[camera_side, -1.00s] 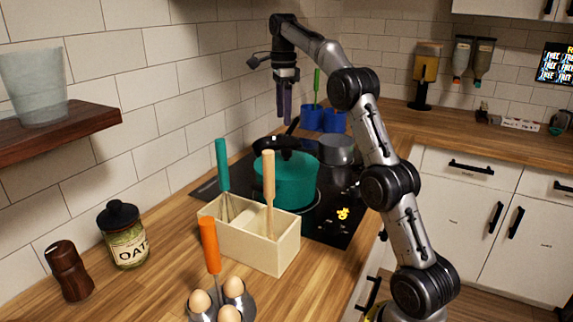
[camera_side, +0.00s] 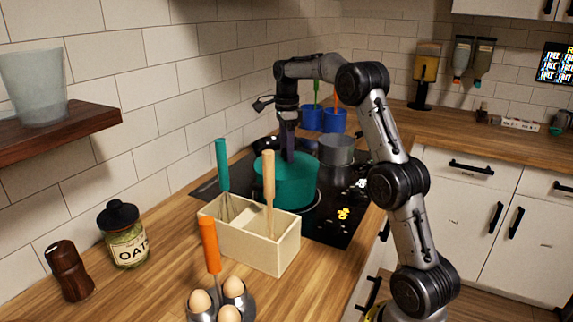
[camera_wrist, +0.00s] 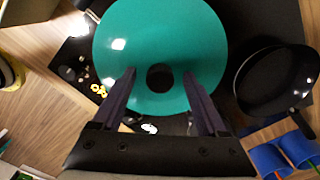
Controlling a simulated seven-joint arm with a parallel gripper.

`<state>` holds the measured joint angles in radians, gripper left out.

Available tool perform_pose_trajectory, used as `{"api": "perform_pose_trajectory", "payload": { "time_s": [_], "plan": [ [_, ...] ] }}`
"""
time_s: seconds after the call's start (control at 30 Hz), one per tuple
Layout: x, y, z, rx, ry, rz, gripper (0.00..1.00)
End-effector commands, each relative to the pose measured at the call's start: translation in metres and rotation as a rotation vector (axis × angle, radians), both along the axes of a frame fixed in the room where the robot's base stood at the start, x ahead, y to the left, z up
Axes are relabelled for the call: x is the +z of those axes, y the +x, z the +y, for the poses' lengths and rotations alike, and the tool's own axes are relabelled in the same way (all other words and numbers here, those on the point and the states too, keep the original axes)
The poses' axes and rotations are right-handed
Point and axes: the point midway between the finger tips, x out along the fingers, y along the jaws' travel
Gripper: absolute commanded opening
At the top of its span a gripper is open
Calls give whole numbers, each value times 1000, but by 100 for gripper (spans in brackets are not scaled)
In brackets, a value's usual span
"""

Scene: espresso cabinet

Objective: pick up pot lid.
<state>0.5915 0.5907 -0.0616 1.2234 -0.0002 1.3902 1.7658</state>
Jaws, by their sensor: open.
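The teal pot lid (camera_side: 306,166) lies on the teal pot (camera_side: 285,190) on the stove. In the wrist view the lid (camera_wrist: 155,30) is a round teal disc with a dark knob (camera_wrist: 160,76) at its middle. My gripper (camera_side: 288,158) points down just over the lid. In the wrist view my gripper (camera_wrist: 158,73) is open and empty, with one finger on each side of the knob and gaps between. I cannot tell whether the fingertips touch the lid. The knob is hidden behind the gripper in the side view.
A black pan (camera_wrist: 262,92) lies close beside the pot. A grey pot (camera_side: 337,150) stands to its right, with blue utensil cups (camera_side: 311,119) behind. A cream utensil box (camera_side: 262,245) with upright handles stands in front, near an egg holder (camera_side: 245,300).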

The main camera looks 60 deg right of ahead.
Motion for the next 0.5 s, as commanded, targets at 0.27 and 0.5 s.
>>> {"api": "perform_pose_trajectory", "payload": {
  "time_s": [0.27, 0.5],
  "plan": [
    [-7, 0, 0, 0, -1, -1, 76],
    [-7, 0, 0, 0, -1, -1, 44]
  ]
}}
